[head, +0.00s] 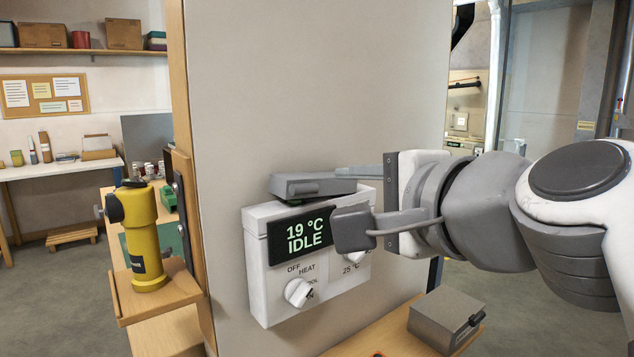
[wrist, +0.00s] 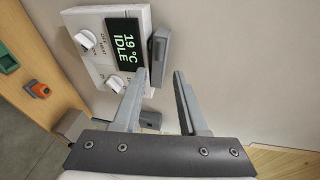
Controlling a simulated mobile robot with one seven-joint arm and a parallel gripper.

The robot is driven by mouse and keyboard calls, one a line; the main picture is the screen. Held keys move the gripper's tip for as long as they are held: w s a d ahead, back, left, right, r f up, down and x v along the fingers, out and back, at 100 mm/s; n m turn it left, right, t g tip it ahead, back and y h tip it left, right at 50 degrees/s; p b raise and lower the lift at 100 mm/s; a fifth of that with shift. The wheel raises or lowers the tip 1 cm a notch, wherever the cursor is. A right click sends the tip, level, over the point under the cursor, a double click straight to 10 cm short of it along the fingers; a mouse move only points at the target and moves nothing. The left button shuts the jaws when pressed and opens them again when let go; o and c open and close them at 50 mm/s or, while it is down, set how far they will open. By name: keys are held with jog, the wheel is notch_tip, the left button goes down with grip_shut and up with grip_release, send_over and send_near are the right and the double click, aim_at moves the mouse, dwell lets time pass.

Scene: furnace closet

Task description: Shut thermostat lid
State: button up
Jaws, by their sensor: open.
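The thermostat (head: 312,262) is a white box on the beige panel, with a dark display reading 19 °C IDLE and white knobs; it also shows in the wrist view (wrist: 97,70). Its grey lid (head: 312,186) stands open at the top edge, sticking out above the display. In the wrist view the lid (wrist: 160,45) is beyond the gap between my fingers. My gripper (head: 352,200) is open and empty at the thermostat's right side. Its near finger covers the display's right end and part of the right knob. Whether a finger touches the lid, I cannot tell.
A grey box (head: 445,318) sits on a wooden shelf below and right of the thermostat. A yellow cylindrical device (head: 145,240) stands on a small wooden ledge at the left. The panel (head: 310,90) above the thermostat is bare.

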jog(key=shift+v, duration=1.55)
